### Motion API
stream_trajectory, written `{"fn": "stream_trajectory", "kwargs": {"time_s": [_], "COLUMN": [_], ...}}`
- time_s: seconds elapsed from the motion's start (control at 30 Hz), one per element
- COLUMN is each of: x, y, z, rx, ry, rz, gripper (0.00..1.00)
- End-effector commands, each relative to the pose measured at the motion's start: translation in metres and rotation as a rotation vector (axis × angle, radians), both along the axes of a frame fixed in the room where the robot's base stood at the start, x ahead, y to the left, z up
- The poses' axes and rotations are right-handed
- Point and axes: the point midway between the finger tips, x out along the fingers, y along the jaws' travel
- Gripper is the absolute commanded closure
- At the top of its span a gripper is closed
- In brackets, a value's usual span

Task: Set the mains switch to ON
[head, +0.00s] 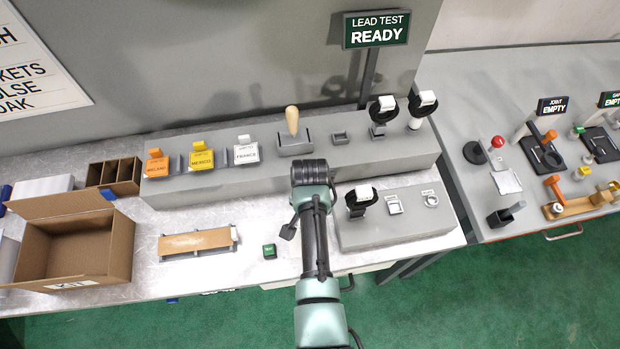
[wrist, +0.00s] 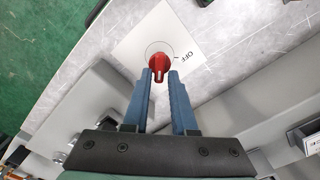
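The mains switch is a red rotary knob (wrist: 159,63) on a white plate (wrist: 140,45) in the wrist view. The word OFF is printed on the plate to the right of the knob, with a short tick beside it. The knob's narrow grip points down the picture, towards my gripper. My gripper (wrist: 161,74) is open, with one blue finger on each side of the grip. A gap seems to show on both sides, but I cannot tell contact or depth for certain. In the head view I cannot make out the switch or my fingertips; my arm blocks part of the bench.
A long grey raised block (head: 218,180) with cards and a wooden-handled lever (head: 292,121) runs along the bench. A lower grey block (head: 392,229) stands right of my arm. An open cardboard box (head: 78,245) is at left. A sign (head: 376,30) reads LEAD TEST READY.

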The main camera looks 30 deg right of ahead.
Motion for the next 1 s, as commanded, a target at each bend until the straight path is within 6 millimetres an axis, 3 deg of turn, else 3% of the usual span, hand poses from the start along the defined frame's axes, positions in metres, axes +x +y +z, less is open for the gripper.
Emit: {"fn": "stream_trajectory", "kwargs": {"time_s": [0.1,0.53,0.67,1.0], "x": [-0.001,-0.001,-0.001,0.0], "y": [0.0,0.0,0.0,0.0], "z": [0.0,0.008,0.027,0.096], "rx": [0.001,0.001,0.0,0.0], "ry": [0.002,0.002,0.0,-0.002], "rz": [0.001,0.003,0.003,0.002], "gripper": [0.55,0.55,0.55,0.55]}}
